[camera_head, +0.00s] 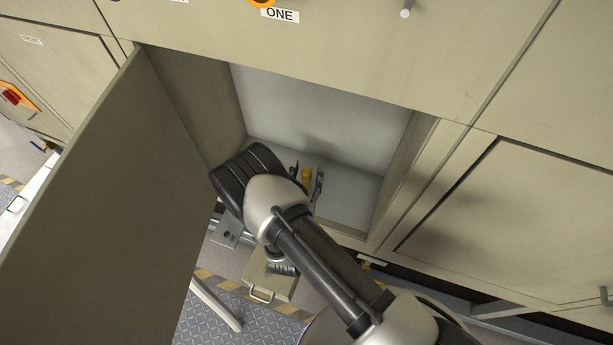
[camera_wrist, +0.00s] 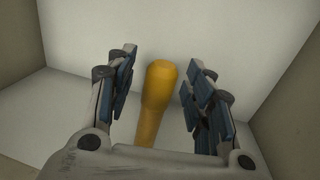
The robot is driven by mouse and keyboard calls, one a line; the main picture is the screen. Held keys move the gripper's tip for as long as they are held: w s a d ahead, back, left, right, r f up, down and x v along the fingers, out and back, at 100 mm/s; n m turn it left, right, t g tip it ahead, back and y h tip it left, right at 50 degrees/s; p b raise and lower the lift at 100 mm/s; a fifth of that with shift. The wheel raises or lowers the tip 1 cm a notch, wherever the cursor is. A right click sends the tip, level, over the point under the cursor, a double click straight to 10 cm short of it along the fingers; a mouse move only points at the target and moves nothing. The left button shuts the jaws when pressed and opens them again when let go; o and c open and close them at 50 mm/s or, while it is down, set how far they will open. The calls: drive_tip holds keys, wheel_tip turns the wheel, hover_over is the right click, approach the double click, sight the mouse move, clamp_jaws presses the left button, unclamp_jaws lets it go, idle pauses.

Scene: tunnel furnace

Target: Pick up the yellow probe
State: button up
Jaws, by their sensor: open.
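The yellow probe (camera_wrist: 157,98) stands between the two fingers of my gripper (camera_wrist: 160,85) in the wrist view, with a gap on each side. Its lower end is hidden behind the gripper's body. The fingers are open and do not touch it. In the head view the probe (camera_head: 306,174) is a small yellow spot inside the open cabinet, partly hidden by my arm. My gripper (camera_head: 306,183) reaches into the cabinet there, with its fingers around the probe.
The cabinet (camera_head: 320,95) has pale inner walls close around my gripper. Its door (camera_head: 95,200) stands open at the left. A closed panel (camera_head: 520,220) lies to the right. Below the opening are a small box with a handle (camera_head: 268,275) and a metal floor plate (camera_head: 255,320).

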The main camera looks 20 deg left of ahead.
drive_tip(key=shift+c, duration=0.4)
clamp_jaws()
